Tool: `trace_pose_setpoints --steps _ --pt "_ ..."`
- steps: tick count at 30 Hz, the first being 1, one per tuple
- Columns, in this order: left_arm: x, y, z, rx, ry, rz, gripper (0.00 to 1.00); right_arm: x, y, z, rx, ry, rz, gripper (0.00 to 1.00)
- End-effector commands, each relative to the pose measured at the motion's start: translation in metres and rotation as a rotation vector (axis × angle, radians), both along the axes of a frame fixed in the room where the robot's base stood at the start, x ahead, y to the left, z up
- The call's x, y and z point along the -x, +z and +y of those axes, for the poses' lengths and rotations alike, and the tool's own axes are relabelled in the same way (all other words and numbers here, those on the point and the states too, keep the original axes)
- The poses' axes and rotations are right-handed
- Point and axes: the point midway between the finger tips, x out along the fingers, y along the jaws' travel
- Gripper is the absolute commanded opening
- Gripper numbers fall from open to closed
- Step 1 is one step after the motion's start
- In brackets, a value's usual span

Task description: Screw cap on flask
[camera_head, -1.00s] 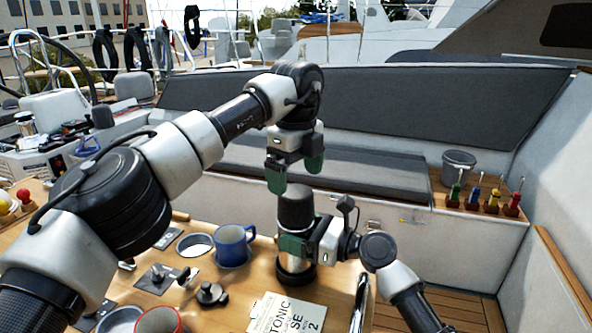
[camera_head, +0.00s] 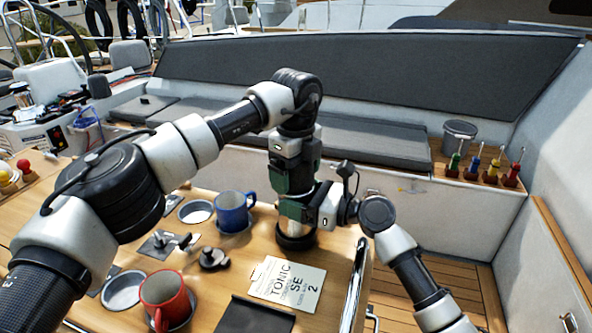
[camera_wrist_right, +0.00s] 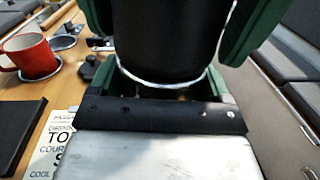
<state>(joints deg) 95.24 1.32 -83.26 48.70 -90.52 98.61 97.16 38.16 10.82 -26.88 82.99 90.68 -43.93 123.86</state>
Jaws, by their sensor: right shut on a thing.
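The dark flask stands upright on the table, and its black base (camera_head: 296,240) shows below my right gripper. My right gripper (camera_head: 300,209) comes in from the right and is shut on the flask's body. In the right wrist view the black flask (camera_wrist_right: 170,40) fills the space between the green fingers. My left gripper (camera_head: 294,176) points straight down from above, its green fingers at the flask's top, just above my right gripper. The fingers hide the flask's top and any cap there; I cannot tell whether they grip.
A blue mug (camera_head: 232,212), a red mug (camera_head: 165,298), a dark knobbed fitting (camera_head: 213,258) and a printed card (camera_head: 288,284) lie left of and before the flask. Several coloured-handled tools (camera_head: 490,170) and a grey pot (camera_head: 460,136) stand at the back right.

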Motion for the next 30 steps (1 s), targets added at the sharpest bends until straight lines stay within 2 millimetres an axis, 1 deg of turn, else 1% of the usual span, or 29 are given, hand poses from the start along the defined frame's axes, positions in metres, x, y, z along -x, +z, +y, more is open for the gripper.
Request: trace_pose_setpoints --steps 1,7,11,13,17,30 --pt "0.0 0.0003 0.0 0.0 0.0 0.0 0.79 -0.0001 0.0002 0.0 0.0 0.0 0.0 0.12" --pt "-0.0001 0.0004 -0.0001 0.0 0.0 0.0 0.49 0.0 0.0002 0.0 0.0 0.0 0.0 0.12" --pt "-0.0001 0.0005 -0.0001 0.0 -0.03 0.0 0.48 0.0 0.0002 0.0 0.0 0.0 0.0 0.12" --pt "-0.0001 0.0006 0.0 -0.001 -0.106 -0.001 0.48 0.0 0.0002 0.0 0.0 0.0 -0.001 0.12" --pt "-0.0002 0.0005 0.0002 -0.001 -0.37 -0.001 0.48 0.0001 0.0002 0.0 0.0 0.0 -0.001 0.12" --pt "-0.0005 0.0 0.0005 0.0 -1.419 -0.001 0.48 0.0001 0.0002 0.0 0.0 0.0 -0.001 0.12"
